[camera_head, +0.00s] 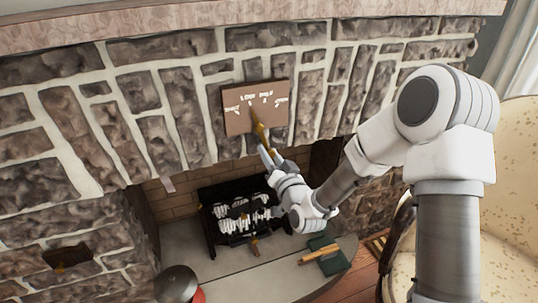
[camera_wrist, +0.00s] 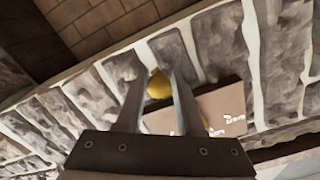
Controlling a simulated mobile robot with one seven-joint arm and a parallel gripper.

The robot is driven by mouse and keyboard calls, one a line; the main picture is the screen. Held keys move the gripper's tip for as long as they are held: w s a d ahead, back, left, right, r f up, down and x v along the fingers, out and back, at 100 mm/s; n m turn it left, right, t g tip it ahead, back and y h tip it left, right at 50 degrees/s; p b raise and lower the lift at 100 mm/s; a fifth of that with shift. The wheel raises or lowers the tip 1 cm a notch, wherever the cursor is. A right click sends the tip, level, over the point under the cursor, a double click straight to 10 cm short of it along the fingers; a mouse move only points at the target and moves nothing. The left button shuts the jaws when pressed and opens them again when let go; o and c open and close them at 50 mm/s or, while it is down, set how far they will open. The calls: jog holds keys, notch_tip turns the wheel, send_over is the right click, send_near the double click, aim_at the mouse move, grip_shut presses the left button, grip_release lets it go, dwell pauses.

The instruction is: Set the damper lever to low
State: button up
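The damper lever (camera_head: 260,131) is a brass rod hanging down from a brown plaque (camera_head: 238,121) with white lettering on the stone chimney front. It slants down and slightly right, and its lower end is at my gripper (camera_head: 269,155). In the wrist view, its yellow knob (camera_wrist: 159,84) shows between the two fingers of my gripper (camera_wrist: 158,70), which are apart. I cannot tell whether they press on the knob. The right finger hides part of the lever. The plaque (camera_wrist: 220,109) shows behind that finger, its lettering too small to read.
Below the plaque is the open firebox with a black grate (camera_head: 207,226) holding pale logs. A dark green item with a wooden-handled tool (camera_head: 320,253) lies on the grey hearth (camera_head: 265,280). A dark round object (camera_head: 175,283) stands front left. A cream patterned chair (camera_head: 508,220) stands right.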

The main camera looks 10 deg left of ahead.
jog(key=o, duration=0.4)
jog(key=shift+w+d, duration=0.1)
jog(key=shift+d, duration=0.1)
jog(key=shift+c, duration=0.2)
jog(key=shift+a, duration=0.1)
jog(key=p+v, duration=1.1)
jog(key=v, duration=0.6)
jog(key=shift+s, duration=0.2)
